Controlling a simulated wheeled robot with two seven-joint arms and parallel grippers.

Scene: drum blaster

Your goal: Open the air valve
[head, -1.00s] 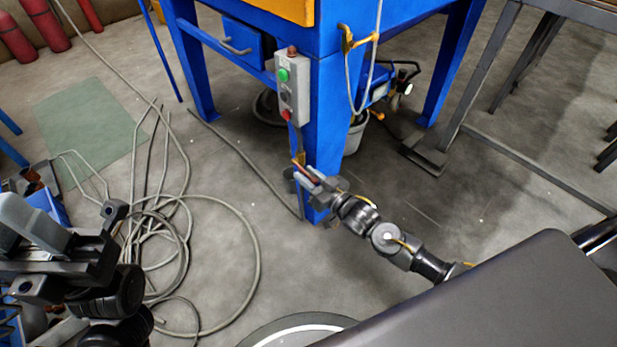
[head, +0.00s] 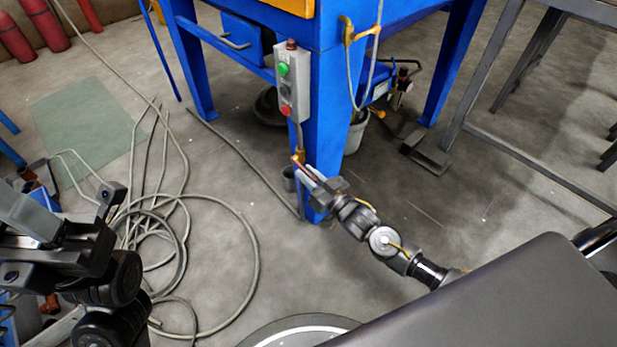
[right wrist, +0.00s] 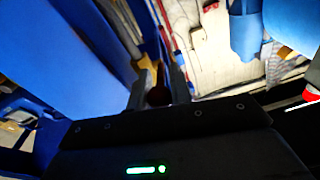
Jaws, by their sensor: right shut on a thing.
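The brass air valve (head: 298,157) sits on the front blue leg, below the grey button box. A thin reddish handle runs from it down to my right gripper (head: 313,178). My right gripper is at the leg, shut on the valve handle. In the right wrist view, the brass valve body (right wrist: 147,72) is just beyond the fingers, and a dark red end (right wrist: 158,97) shows between them. My left arm is at the lower left of the head view, away from the valve; its gripper (head: 25,215) is partly cut off and its opening is unclear.
The grey button box (head: 290,82) is on the blue machine's leg (head: 325,140). A looped hose (head: 250,230) lies on the floor at left. A grey bucket (head: 355,133) stands behind the leg. A dark metal table frame (head: 530,165) is at right.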

